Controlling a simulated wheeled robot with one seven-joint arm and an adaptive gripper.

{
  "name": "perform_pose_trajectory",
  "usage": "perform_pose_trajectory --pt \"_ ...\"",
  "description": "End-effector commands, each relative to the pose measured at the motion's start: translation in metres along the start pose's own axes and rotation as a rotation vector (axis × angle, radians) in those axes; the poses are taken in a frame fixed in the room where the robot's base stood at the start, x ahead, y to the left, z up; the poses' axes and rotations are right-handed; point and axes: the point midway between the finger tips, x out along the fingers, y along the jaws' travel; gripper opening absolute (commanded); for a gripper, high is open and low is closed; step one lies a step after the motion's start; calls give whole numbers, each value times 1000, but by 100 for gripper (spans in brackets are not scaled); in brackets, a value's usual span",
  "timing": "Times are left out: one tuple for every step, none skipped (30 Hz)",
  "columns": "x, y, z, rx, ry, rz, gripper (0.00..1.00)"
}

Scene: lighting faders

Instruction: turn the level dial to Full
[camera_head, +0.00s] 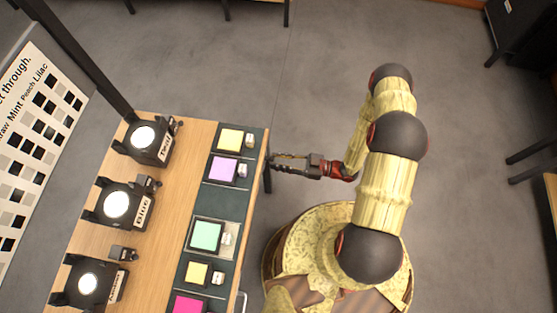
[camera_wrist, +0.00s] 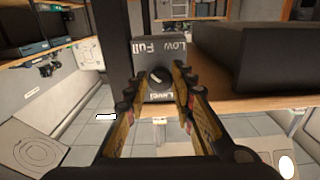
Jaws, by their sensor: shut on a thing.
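The level dial (camera_wrist: 158,77) is a small dark round knob on the face of a dark box (camera_wrist: 162,61) in the wrist view. The word Full (camera_wrist: 149,49) stands above it to the left, Low above it to the right, and Level below it. A pale mark shows on the knob, but its exact heading is too small to read. My gripper (camera_wrist: 158,80) has a finger on either side of the dial and is shut on it. In the head view my gripper (camera_head: 278,162) reaches left to the bench edge; the dial is not discernible there.
A wooden bench (camera_head: 176,205) carries several lamps, one of them a lamp (camera_head: 144,139) at the back, and a row of coloured panels, one of them a yellow panel (camera_head: 230,140). A dark post (camera_wrist: 115,45) stands left of the dial box. Open floor lies behind my arm.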

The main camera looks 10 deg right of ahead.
Motion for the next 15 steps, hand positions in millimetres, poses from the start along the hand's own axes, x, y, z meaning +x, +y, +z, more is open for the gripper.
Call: perform_pose_trajectory --pt "0 0 2 0 -5 1 0" --pt "0 0 2 0 -5 1 0" --pt "0 0 2 0 -5 1 0" --pt "0 0 2 0 -5 1 0" --pt "0 0 2 0 -5 1 0" --pt "0 0 2 0 -5 1 0" --pt "0 0 2 0 -5 1 0" --pt "0 0 2 -1 -5 1 26" --pt "0 0 2 -1 -5 1 29" --pt "0 0 2 -1 -4 1 30" --pt "0 0 2 -1 -4 1 32" --pt "0 0 2 -1 -3 1 34" --pt "0 0 2 -1 -3 1 36" --pt "0 0 1 -1 -3 0 38" --pt "0 0 1 -1 -2 0 40"
